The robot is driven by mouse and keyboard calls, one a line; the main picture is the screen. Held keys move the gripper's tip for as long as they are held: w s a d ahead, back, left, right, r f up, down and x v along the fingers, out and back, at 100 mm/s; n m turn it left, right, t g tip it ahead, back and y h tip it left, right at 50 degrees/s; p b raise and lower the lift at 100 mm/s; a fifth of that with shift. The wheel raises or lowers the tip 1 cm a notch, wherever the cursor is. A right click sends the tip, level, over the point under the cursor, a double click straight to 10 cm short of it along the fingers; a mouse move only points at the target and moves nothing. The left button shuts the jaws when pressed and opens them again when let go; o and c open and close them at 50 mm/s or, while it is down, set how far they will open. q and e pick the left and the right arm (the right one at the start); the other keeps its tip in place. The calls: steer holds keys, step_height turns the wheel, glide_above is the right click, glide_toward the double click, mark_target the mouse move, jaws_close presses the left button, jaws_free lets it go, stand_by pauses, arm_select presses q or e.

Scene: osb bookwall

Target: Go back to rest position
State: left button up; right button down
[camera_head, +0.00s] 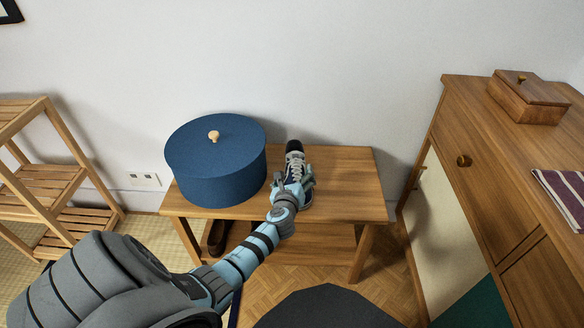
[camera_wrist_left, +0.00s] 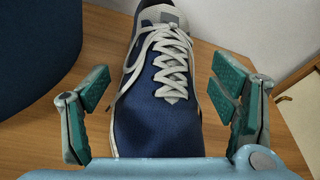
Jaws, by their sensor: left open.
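My left gripper (camera_head: 291,186) reaches over the small wooden bench from the left in the head view. It is open, and its fingers (camera_wrist_left: 160,112) stand apart on both sides of a blue sneaker (camera_wrist_left: 152,128) with white laces in the left wrist view. The sneaker (camera_head: 294,157) stands on the bench top, partly hidden by the gripper in the head view. Gaps show between the fingers and the shoe's sides. My right gripper is not in view.
A round blue box (camera_head: 216,175) with a wooden knob stands on the bench (camera_head: 345,185), left of the sneaker. A dark brown shoe (camera_head: 216,238) sits below the bench top. A slatted rack (camera_head: 75,217) stands left; a wooden cabinet (camera_head: 480,175) with a small box (camera_head: 529,96) stands right.

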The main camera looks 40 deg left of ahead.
arm_select(q)
steer(key=p+v, duration=0.4)
steer(key=v, duration=0.9)
steer(key=shift+d+f, duration=0.2)
steer(key=shift+d, duration=0.15)
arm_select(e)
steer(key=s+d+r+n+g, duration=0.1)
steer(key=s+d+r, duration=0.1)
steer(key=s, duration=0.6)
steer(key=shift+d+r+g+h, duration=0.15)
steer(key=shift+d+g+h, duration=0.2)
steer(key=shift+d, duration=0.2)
